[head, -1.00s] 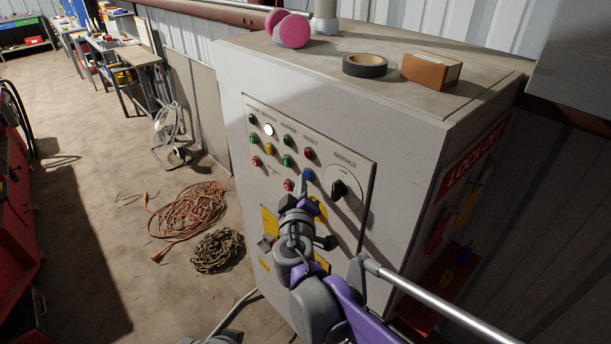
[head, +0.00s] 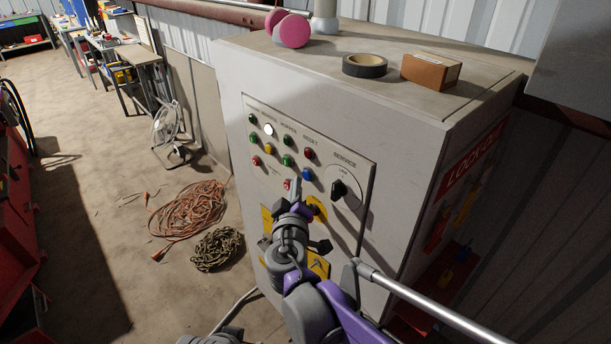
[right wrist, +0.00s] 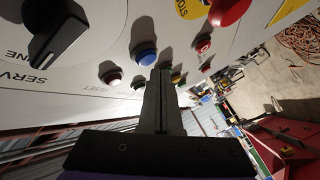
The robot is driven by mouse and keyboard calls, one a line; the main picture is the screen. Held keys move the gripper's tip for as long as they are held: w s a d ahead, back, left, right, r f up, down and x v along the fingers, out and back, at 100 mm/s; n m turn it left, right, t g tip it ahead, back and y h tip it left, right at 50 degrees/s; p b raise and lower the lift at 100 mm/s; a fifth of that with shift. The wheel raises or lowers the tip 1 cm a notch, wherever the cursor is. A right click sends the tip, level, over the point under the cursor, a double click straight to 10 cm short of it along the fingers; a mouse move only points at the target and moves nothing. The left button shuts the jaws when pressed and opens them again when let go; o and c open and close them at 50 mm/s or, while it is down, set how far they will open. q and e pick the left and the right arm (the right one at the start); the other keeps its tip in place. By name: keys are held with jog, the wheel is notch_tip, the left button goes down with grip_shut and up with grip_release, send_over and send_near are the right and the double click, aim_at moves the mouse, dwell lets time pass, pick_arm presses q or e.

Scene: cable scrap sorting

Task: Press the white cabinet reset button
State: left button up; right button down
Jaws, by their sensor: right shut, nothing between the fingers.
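The white button (head: 268,130) is in the top row of the grey cabinet's control panel (head: 355,165) in the head view, beside a green button (head: 253,118). My right gripper (head: 296,186) is shut and empty. Its tip is in front of the panel, lower right of the white button, near a red button (head: 288,184) and the blue button (head: 307,174). In the right wrist view the shut fingers (right wrist: 160,78) point at the panel close to the blue button (right wrist: 146,55). I cannot make out the white button there. My left gripper is not in view.
A black rotary knob (head: 339,189) is right of the buttons. Tape (head: 365,66), a cardboard box (head: 431,71) and pink discs (head: 294,31) sit on the cabinet top. An orange cable (head: 188,215) and a chain (head: 217,249) lie on the floor to the left.

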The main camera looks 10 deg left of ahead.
jog(key=s+a, duration=0.1)
jog(key=s, duration=0.1)
jog(key=s+a, duration=0.2)
dwell(0.4)
dwell(0.7)
